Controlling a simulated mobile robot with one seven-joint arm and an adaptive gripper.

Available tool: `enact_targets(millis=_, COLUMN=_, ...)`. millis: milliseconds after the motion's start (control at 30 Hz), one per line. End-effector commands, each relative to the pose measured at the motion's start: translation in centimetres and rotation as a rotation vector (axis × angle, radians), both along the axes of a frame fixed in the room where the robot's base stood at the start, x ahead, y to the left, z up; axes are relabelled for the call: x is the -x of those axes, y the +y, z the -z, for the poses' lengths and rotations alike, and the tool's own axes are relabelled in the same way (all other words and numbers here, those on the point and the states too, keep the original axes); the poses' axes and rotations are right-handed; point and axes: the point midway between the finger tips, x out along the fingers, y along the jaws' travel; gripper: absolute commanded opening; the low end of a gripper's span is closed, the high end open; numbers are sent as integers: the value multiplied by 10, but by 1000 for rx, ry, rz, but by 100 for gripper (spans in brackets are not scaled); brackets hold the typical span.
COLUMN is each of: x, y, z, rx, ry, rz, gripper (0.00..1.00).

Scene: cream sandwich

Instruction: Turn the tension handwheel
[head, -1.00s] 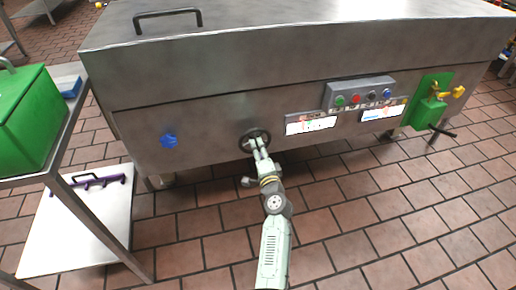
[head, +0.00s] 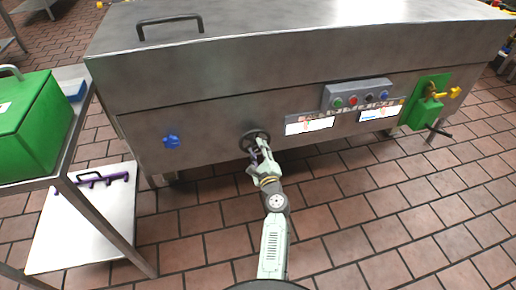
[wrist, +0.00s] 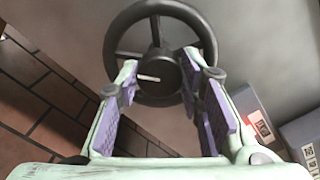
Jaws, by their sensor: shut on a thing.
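The handwheel (head: 250,134) is a dark wheel on the front panel of the steel machine, left of the labels. In the wrist view its spoked rim and round black hub (wrist: 152,66) fill the upper middle, with a pale mark on the hub. My gripper (head: 261,148) is at the handwheel. In the wrist view my gripper (wrist: 158,88) has its purple-padded fingers on either side of the hub, shut on it. The exact contact at the fingertips is partly hidden.
A button box (head: 358,93) and white labels (head: 309,124) are right of the wheel. A blue knob (head: 171,141) is on the left. A green unit (head: 427,104) with yellow handles is at the far right. A side table holds a green box (head: 38,125). The tiled floor in front is open.

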Motion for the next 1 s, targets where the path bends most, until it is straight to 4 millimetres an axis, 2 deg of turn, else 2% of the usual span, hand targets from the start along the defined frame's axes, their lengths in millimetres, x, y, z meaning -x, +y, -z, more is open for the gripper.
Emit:
enact_targets(millis=300, x=-1, y=0, z=-3, rx=-104, ry=34, rz=2, gripper=6)
enact_targets(millis=800, x=-1, y=-1, z=-2, rx=-121, ry=39, rz=1, gripper=6)
enact_targets(millis=833, x=-1, y=-1, z=-2, rx=-121, ry=39, rz=1, gripper=35)
enact_targets(millis=1000, x=-1, y=0, z=-2, rx=-120, ry=41, rz=1, gripper=46)
